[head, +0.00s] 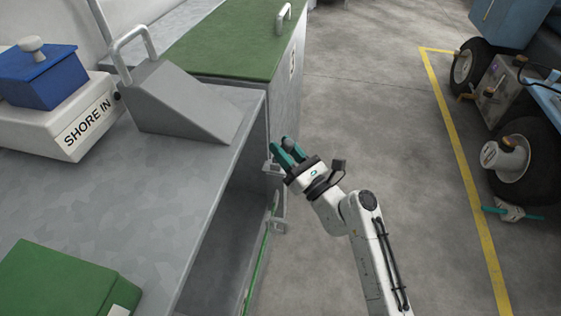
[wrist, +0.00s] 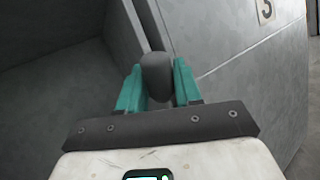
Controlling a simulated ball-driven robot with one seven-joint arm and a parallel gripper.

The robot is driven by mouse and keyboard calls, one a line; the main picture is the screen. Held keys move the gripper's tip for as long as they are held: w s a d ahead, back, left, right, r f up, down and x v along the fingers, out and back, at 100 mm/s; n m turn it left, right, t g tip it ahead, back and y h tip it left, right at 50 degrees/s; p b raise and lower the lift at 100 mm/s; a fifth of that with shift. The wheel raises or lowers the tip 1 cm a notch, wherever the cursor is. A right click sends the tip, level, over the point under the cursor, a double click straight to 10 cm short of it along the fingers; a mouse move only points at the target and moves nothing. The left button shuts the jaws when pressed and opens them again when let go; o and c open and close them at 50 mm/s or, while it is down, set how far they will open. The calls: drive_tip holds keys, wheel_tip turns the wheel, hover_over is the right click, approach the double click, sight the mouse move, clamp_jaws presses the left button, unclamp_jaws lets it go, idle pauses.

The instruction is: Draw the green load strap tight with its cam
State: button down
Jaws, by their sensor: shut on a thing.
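The green load strap (head: 259,261) shows in the head view as a thin, upright green line along the open front of the grey bench. Metal brackets sit at its upper end, one at the bench edge (head: 277,226). My gripper (head: 286,151) is at the bench's right front corner, above these brackets. In the wrist view my gripper (wrist: 158,82) has its two teal fingers on either side of a dark grey rounded knob (wrist: 157,76), shut on it. The knob looks like the cam's handle end; the rest of the cam is hidden.
A grey wedge with a handle (head: 185,105), a white SHORE IN box (head: 75,125) and a green box (head: 60,283) stand on the bench. A green-topped cabinet (head: 225,40) adjoins it. The floor to the right is clear up to a yellow line (head: 465,180) and wheeled equipment.

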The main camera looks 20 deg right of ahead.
drive_tip(key=shift+s+d+f+m+t+h+b, duration=0.25)
drive_tip(key=shift+m+t+b, duration=0.3)
drive_tip(key=shift+b, duration=0.85)
drive_tip(key=shift+s+d+f+m+t+h+b, duration=0.15)
drive_tip(key=shift+f+m+t+b, duration=0.3)
drive_tip(key=shift+b, duration=0.95)
drive_tip(key=shift+r+b, duration=0.1)
drive_tip(key=shift+b, duration=0.25)
drive_tip(key=shift+d+r+m+t+h+b, duration=0.15)
drive_tip(key=shift+m+t+h+b, duration=0.15)
drive_tip(key=shift+m+t+b, duration=0.15)
drive_tip(key=c, duration=0.9)
unclamp_jaws()
drive_tip(key=shift+s, duration=0.1)
drive_tip(key=v, duration=1)
drive_tip(key=shift+s+d, duration=0.15)
drive_tip(key=shift+s, duration=0.15)
